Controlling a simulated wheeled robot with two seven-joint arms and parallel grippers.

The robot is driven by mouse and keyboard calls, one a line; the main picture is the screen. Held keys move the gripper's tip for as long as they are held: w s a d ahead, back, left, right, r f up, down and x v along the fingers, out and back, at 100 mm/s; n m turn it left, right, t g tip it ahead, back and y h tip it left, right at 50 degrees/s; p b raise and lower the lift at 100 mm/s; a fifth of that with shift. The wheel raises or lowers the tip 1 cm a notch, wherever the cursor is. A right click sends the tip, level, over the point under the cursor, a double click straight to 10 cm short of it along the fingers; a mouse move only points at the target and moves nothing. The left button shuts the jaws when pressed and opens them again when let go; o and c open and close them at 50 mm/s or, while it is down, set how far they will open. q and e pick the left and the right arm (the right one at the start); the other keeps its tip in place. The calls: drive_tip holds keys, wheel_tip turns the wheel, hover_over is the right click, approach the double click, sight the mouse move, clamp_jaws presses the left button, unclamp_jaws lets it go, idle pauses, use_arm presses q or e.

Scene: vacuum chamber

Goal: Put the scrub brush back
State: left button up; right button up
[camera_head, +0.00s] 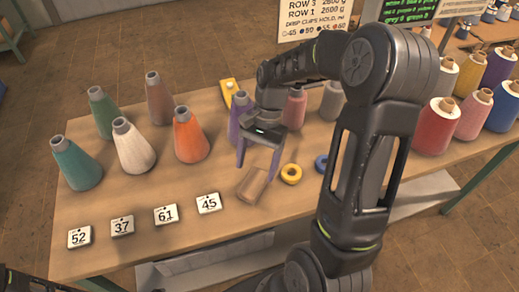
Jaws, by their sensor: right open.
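A brown block-shaped item, which looks like the scrub brush (254,186), lies on the wooden table (150,250) near its front edge, slightly turned. My right gripper (256,172) points down at it, with its two fingers apart. The fingertips show just behind and above the brush; I cannot tell whether they touch it.
Several thread cones stand behind and left, including an orange one (190,138) and a white one (133,147). Number cards, such as 45 (209,203), line the front. A yellow ring (291,174) and blue ring (321,163) lie right of the brush. More cones, including a red one (433,128), stand far right.

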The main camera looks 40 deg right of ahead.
drive_tip(key=v, duration=0.5)
drive_tip(key=shift+d+r, duration=0.1)
drive_tip(key=shift+r, duration=0.15)
idle(0.3)
